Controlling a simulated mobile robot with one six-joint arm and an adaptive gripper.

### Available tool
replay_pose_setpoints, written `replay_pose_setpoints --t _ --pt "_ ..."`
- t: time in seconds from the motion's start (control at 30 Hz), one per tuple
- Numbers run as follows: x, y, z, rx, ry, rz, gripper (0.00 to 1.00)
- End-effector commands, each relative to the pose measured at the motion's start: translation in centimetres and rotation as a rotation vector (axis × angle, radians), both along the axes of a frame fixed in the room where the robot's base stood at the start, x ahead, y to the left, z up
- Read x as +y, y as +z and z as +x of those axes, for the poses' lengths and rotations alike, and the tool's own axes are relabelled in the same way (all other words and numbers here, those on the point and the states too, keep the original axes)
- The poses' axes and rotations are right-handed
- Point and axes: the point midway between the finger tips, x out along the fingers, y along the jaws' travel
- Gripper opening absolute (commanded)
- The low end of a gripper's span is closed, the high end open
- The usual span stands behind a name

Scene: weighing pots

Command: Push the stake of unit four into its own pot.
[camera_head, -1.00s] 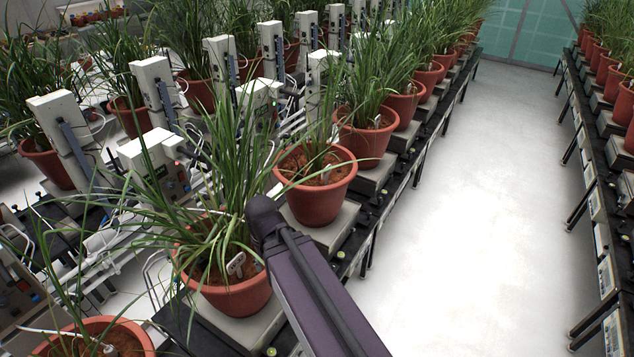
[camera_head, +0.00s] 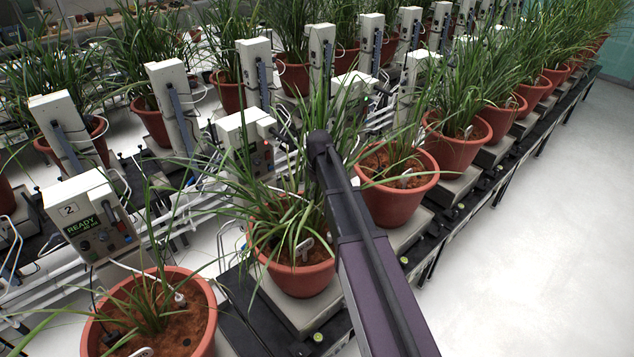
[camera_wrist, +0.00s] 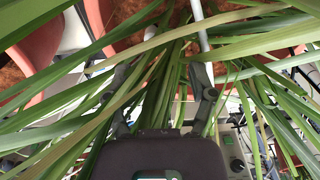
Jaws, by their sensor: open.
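My gripper (camera_wrist: 163,95) shows in the wrist view with its two dark fingers apart and long green leaves across and between them. In the head view it is hidden behind my arm and the foliage. A terracotta pot (camera_head: 300,278) with a white tag (camera_head: 305,244) in its soil stands just left of my arm. Another pot (camera_head: 395,203) with a white tag (camera_head: 407,174) stands just right of it. I cannot read a number four anywhere, nor tell which item is its stake.
A unit box (camera_head: 92,222) marked 2 with a READY display stands at left. Its neighbouring pot (camera_head: 150,325) holds sparse leaves, a white-cabled fitting and a dark probe. White columns and pipes crowd behind the pots. The pale aisle floor (camera_head: 530,260) at right is clear.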

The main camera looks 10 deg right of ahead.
Motion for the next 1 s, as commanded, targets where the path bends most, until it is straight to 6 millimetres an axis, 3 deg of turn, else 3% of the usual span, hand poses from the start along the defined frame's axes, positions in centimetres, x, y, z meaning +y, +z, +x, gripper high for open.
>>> replay_pose_setpoints --t 0.03,0.2,0.67,1.0 --pt "0.0 0.2 1.6 0.000 0.019 0.000 0.73" --pt "0.1 0.3 3.3 0.000 0.063 0.000 0.73" --pt "0.1 0.2 3.3 0.000 0.068 0.000 0.73" --pt "0.1 -1.2 3.3 0.000 0.068 0.000 0.73"
